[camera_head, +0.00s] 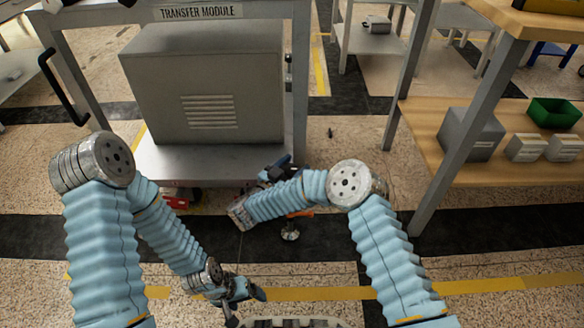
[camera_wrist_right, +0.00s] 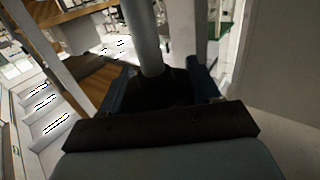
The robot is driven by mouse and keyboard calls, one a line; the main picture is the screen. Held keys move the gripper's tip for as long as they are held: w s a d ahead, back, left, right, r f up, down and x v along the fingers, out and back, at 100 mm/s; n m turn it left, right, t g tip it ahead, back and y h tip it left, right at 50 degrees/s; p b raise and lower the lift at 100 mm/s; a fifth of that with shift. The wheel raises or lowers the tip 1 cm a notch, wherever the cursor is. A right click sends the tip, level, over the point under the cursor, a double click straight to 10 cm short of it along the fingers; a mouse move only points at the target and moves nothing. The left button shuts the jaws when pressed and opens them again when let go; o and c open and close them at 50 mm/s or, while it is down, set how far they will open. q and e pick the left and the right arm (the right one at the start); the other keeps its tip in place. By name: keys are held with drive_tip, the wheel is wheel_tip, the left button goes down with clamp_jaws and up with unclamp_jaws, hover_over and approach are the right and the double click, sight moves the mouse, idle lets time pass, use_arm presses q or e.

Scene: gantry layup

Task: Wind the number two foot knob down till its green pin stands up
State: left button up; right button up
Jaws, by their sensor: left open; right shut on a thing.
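The transfer module (camera_head: 205,85) is a grey cabinet on a metal frame. A round metal foot (camera_head: 290,235) and a small orange part (camera_head: 301,213) show below its front right corner, partly behind my right forearm. My right gripper (camera_head: 280,170) is at that corner, mostly hidden by my arm. In the right wrist view its blue fingers (camera_wrist_right: 160,88) are closed around a dark thing, which looks like the foot knob (camera_wrist_right: 158,92), at the end of a grey post (camera_wrist_right: 143,35). I see no green pin. My left gripper (camera_head: 246,291) is open and empty above the floor.
A red part (camera_head: 180,198) shows under the module's front left. A wooden workbench (camera_head: 420,115) with a grey box (camera_head: 470,135), white bins and a green bin (camera_head: 553,113) stands at the right. The floor between is mostly clear.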

drive_tip(key=m+g+h+b, duration=0.1)
drive_tip(key=g, duration=0.1)
drive_tip(key=m+g+h, duration=0.2)
drive_tip(key=shift+s+d+f+m+h+b, duration=0.1)
drive_tip(key=shift+s+m+h+b, duration=0.05)
drive_tip(key=shift+m+h+b, duration=0.2)
drive_tip(key=m+g+h+b, duration=0.1)
drive_tip(key=m+g+b, duration=0.1)
drive_tip(key=g, duration=0.1)
drive_tip(key=shift+s+d+g+h, duration=0.1)
drive_tip(key=shift+s+g+h, duration=0.1)
drive_tip(key=shift+g+h, duration=0.15)
drive_tip(key=shift+d+m+g+h+b, duration=0.1)
drive_tip(key=shift+m+g+h+b, duration=0.2)
drive_tip(key=shift+m+g+b, duration=0.5)
drive_tip(key=o, duration=1)
